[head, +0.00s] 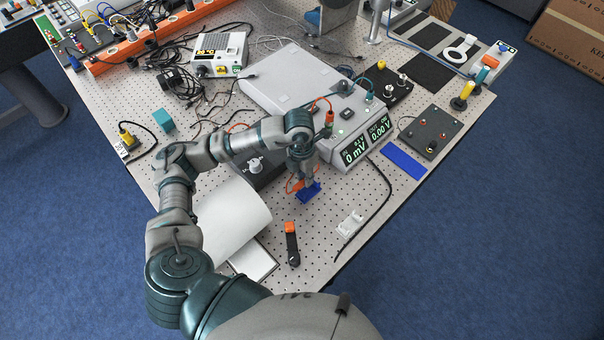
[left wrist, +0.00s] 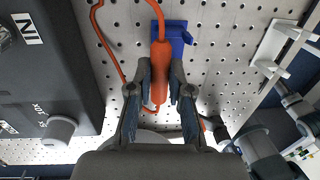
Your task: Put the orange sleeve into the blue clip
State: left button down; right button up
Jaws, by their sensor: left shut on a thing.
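The orange sleeve (left wrist: 159,75) is a thick tube on a thin orange cable (left wrist: 103,38). My left gripper (left wrist: 160,74) is shut around it in the left wrist view. The sleeve's far end lies across the blue clip (left wrist: 178,38); I cannot tell whether it is seated in the clip or just above it. In the head view the blue clip (head: 308,193) lies on the perforated table directly below my left gripper (head: 304,178), whose fingers and arm hide most of the sleeve. My right gripper is not in view.
A large grey meter (head: 300,95) with lit displays stands behind the gripper. A dark box with a knob (left wrist: 62,130) is close on the left. A white bracket (head: 350,223), an orange-and-black tool (head: 291,246) and a white curved sheet (head: 232,222) lie nearby. The front table edge is close.

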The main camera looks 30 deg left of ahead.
pick_arm(q)
jog(key=shift+d+f, duration=0.2)
jog(key=shift+d, duration=0.25)
jog(key=shift+f, duration=0.1)
jog(key=shift+a, duration=0.35)
jog(key=shift+d, duration=0.15)
jog(key=shift+d, duration=0.1)
jog(key=shift+f+y, duration=0.15)
jog(key=shift+y, duration=0.15)
jog(key=shift+d+b, duration=0.25)
jog(key=shift+b, duration=0.1)
